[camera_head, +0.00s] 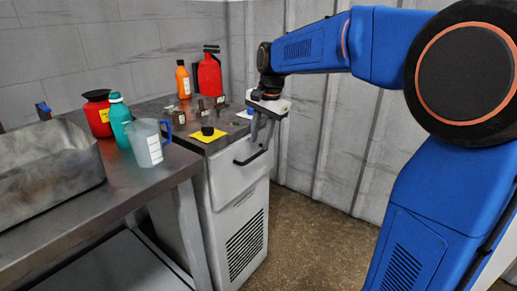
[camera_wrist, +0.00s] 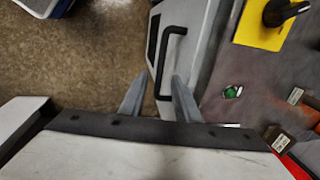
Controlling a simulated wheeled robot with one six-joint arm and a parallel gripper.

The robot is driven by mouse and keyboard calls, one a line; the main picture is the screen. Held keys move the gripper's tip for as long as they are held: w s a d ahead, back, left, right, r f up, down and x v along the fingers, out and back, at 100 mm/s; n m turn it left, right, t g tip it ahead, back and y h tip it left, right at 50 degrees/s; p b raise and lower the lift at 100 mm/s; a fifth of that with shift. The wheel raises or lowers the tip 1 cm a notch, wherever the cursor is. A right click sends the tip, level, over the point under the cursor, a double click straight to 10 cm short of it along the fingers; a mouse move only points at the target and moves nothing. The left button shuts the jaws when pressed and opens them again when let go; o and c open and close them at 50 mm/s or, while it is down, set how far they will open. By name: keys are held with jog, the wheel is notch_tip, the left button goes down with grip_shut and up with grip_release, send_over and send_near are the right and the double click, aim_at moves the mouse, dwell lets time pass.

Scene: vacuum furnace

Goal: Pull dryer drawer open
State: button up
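The dryer is a white cabinet with a vent grille, and its drawer (camera_head: 236,176) is the upper front panel with a black bar handle (camera_head: 250,155). In the wrist view the handle (camera_wrist: 166,62) runs up and down the picture on the pale drawer front. My gripper (camera_head: 262,138) points down just above the handle at the counter's front edge. In the wrist view its two grey fingers (camera_wrist: 158,95) are apart, with the near end of the handle between them in the picture. I cannot tell whether they touch it. The drawer looks closed.
A clear pitcher (camera_head: 147,143) and metal basin (camera_head: 48,170) are left. The floor (camera_head: 310,235) in front is clear.

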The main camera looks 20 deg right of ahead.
aim_at(258, 155)
jog(key=shift+w+a+f, duration=0.15)
jog(key=shift+w+f, duration=0.05)
jog(key=shift+f, duration=0.85)
jog(key=shift+w+a+f, duration=0.1)
jog(key=shift+w+f, duration=0.05)
jog(key=shift+f, duration=0.9)
grip_shut()
